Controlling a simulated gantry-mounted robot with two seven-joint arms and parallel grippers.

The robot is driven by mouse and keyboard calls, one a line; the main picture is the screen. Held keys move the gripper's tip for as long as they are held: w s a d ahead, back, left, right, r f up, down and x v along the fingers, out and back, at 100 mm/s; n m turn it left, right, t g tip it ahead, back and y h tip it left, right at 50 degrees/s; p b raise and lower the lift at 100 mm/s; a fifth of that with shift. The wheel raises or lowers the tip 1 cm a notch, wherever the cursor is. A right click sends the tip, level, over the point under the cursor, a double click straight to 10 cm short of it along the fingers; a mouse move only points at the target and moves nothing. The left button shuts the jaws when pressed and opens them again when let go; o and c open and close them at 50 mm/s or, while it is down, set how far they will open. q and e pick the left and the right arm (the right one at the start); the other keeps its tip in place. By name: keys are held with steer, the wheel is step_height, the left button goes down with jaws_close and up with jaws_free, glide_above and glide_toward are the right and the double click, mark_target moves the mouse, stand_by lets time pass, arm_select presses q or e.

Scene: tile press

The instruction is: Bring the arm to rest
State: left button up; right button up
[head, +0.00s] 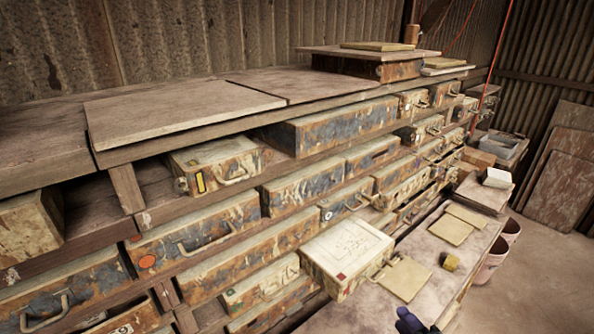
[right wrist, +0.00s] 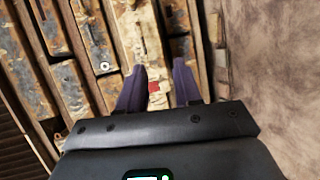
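My right gripper (head: 412,321) shows only as a dark blue tip at the bottom edge of the head view, near the front of the workbench. In the right wrist view my right gripper (right wrist: 159,68) has its two fingers apart with nothing held between them. A pale drawer with a red mark (right wrist: 153,88) shows beyond the gap. In the head view a drawer with a pale top and a red square (head: 348,248) sticks out of the rack. My left gripper is not in view.
A wooden rack with several rusty drawers (head: 205,230) fills the left and middle. A low bench (head: 440,245) holds flat tiles (head: 405,278) and a small yellow-black object (head: 449,261). Pink buckets (head: 490,262) stand on the floor at right.

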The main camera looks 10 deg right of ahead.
steer(key=s+a+f+m+g, duration=0.4)
steer(key=s+m, duration=0.2)
steer(key=s, duration=0.2)
steer(key=s+a+f+m+g+h, duration=0.1)
steer(key=s+a+f+m+g, duration=0.3)
steer(key=s, duration=0.4)
steer(key=s+a+f+m+g, duration=0.3)
steer(key=s+f+m, duration=0.1)
steer(key=s+m, duration=0.35)
arm_select(q)
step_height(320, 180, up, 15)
steer(key=p, duration=1.4)
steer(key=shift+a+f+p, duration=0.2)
steer(key=shift+p, duration=0.1)
arm_select(e)
step_height(320, 180, up, 14)
steer(key=shift+s+d+r+g+h, duration=0.25)
steer(key=shift+s+d+g+h, duration=0.05)
steer(key=shift+s, duration=0.15)
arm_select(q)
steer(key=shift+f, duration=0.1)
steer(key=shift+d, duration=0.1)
